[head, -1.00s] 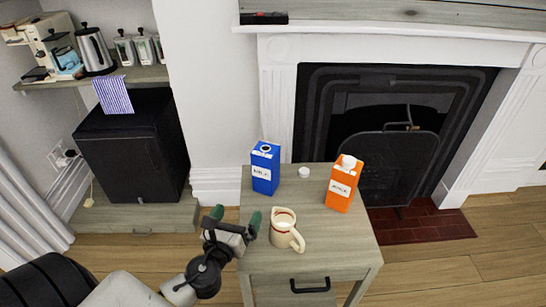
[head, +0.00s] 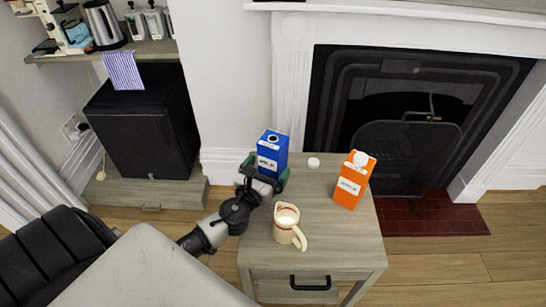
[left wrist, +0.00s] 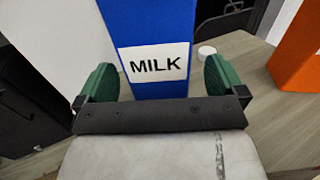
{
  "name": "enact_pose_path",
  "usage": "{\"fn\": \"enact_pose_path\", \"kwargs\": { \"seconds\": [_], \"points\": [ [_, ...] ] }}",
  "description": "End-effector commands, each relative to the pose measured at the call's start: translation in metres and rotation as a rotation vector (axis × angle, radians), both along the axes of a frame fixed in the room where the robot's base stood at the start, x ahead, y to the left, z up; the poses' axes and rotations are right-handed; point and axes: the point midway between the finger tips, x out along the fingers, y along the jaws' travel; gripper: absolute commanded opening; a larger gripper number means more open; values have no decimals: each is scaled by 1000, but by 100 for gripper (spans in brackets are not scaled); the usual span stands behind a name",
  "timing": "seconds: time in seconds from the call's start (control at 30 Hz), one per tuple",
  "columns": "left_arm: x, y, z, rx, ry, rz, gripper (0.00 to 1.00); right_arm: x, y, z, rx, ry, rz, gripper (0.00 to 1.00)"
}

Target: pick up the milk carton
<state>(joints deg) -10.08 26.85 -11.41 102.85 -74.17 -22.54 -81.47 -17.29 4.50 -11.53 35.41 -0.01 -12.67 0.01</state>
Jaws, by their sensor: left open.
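The blue milk carton (head: 272,150) stands upright on the small wooden table (head: 330,228), with its cap off and a white label reading MILK. It also fills the upper middle of the left wrist view (left wrist: 155,30). My left gripper (head: 264,180) is at the carton's near side, low down. In the left wrist view its green fingers (left wrist: 160,80) are open, one on each side of the carton's label face. I cannot tell whether either finger touches it. My right gripper is not in view.
An orange carton (head: 351,180) stands to the right on the table. A white cap (head: 313,163) lies between the cartons. A cream mug (head: 289,226) stands close to my left gripper, nearer the front. The fireplace (head: 405,130) is behind.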

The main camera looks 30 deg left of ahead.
Motion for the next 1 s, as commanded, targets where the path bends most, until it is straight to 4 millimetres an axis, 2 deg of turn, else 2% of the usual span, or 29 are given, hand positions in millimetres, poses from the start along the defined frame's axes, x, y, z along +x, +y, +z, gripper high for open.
{"fn": "enact_pose_path", "kwargs": {
  "seconds": [0.07, 0.2, 0.5, 0.9, 0.97, 1.0],
  "points": [
    [14, 4, 7, 1, -3, 1, 99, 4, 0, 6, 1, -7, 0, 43],
    [31, 6, 5, -1, -1, 1, 99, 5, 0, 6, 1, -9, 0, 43],
    [35, 6, 4, -1, 0, 0, 99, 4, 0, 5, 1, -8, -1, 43],
    [35, 6, 4, 0, 0, 1, 38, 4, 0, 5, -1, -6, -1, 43],
    [35, 6, 4, 0, 0, 1, 29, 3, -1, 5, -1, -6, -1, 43],
    [35, 6, 6, 0, -4, 1, 29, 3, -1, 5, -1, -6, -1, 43]
  ]
}}
